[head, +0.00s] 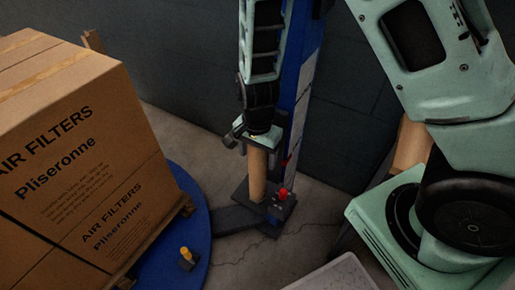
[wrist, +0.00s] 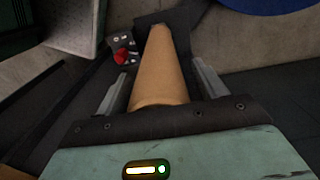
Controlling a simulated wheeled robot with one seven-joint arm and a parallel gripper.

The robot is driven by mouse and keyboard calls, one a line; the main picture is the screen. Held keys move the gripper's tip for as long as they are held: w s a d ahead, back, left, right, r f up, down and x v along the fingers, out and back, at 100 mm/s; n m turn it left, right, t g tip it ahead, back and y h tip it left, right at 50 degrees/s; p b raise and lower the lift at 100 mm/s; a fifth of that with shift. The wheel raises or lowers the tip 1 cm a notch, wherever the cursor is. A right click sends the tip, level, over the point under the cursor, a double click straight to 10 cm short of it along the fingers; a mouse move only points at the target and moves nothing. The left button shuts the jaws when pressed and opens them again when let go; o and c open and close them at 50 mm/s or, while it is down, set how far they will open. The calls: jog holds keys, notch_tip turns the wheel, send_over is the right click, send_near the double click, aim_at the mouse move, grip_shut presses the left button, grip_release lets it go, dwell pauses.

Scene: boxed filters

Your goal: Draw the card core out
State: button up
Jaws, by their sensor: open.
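The card core (head: 258,175) is a tan cardboard tube standing upright on a dark base plate at the foot of the blue column. My gripper (head: 258,147) is at its upper end, pointing down. In the wrist view the core (wrist: 158,70) runs away between the two fingers of my gripper (wrist: 160,88), one on each side. The fingers are open, with a dark gap visible on both sides of the core. The core's top end is hidden by my gripper in the head view.
A red button (head: 283,192) on a small box stands right beside the core. A blue column (head: 300,90) rises behind. Stacked Air Filters boxes (head: 75,150) sit on a blue turntable (head: 200,215) at left. A pale tray (head: 335,275) is at the bottom.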

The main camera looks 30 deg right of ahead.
jog(key=shift+f, duration=0.1)
jog(key=c, duration=1.1)
jog(key=shift+o, duration=0.2)
jog(key=shift+r+p, duration=2.8)
jog(key=shift+p, duration=0.1)
jog(key=shift+r+p, duration=1.25)
jog(key=shift+p, duration=0.05)
jog(key=shift+r, duration=0.1)
